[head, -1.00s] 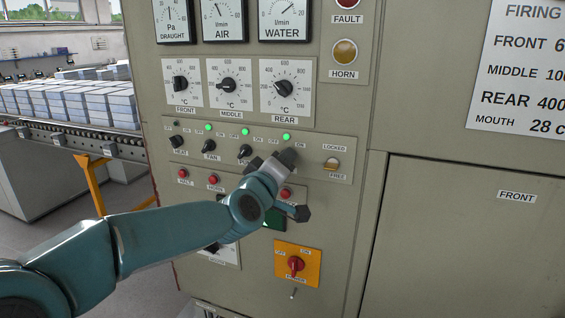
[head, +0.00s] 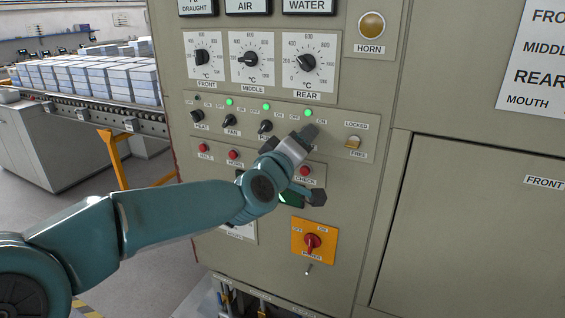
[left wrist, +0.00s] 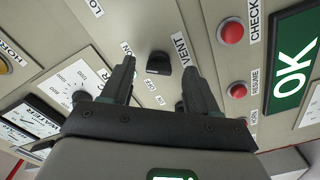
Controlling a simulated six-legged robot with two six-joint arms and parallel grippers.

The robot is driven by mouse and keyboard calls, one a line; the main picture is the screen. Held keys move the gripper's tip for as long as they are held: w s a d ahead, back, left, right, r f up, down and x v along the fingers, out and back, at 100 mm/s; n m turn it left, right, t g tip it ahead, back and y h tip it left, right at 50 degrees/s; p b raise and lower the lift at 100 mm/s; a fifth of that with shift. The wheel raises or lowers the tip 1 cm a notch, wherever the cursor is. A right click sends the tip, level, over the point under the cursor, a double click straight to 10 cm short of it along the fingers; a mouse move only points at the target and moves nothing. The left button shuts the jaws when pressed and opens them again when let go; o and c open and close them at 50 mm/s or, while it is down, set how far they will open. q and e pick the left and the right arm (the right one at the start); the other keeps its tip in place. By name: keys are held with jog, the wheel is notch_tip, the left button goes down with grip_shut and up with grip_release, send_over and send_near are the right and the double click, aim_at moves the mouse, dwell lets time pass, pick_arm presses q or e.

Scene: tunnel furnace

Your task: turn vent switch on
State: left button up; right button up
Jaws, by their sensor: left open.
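The vent switch (left wrist: 158,63) is a small black knob beside its VENT label (left wrist: 182,48) in the left wrist view. It stands between the two fingers of my left gripper (left wrist: 159,72), which is open with a gap on both sides of the knob. I cannot tell from its tilt which way it is set. In the head view my left gripper (head: 296,138) is in front of the panel and hides this switch. The lamp (head: 308,113) just above the gripper is lit green. My right gripper is in neither view.
Left in the row are the heat (head: 197,117), fan (head: 230,121) and another switch (head: 265,127). A locked/free key switch (head: 353,142) sits to the right. Red push buttons (head: 233,155) and an orange power switch (head: 313,243) are below. A conveyor with stacked blocks (head: 90,80) stands left.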

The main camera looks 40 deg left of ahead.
pick_arm(q)
jog(key=p+v, duration=0.1)
jog(key=v, duration=1.3)
jog(key=w+d+f+m+g+h, duration=0.1)
jog(key=w+f+g, duration=0.15)
jog(key=f, duration=0.55)
jog(key=w+d+f+m+g, duration=0.15)
jog(key=w+f, duration=0.25)
jog(key=f, duration=0.4)
jog(key=s+d+f+m+g+h, duration=0.1)
jog(key=d+f+g, duration=0.2)
jog(key=f, duration=0.7)
jog(key=d+f+m+g+h, duration=0.2)
jog(key=f, duration=0.8)
jog(key=s+d+f+m+g+h, duration=0.2)
jog(key=s+d+f, duration=0.4)
jog(key=s+f, duration=0.3)
jog(key=s+d+f+m+g+h, duration=0.2)
jog(key=s+d+f+m+g, duration=0.2)
jog(key=s+f, duration=0.6)
jog(key=shift+d+f+g, duration=0.4)
jog(key=shift+d+g, duration=0.65)
jog(key=shift+g, duration=0.05)
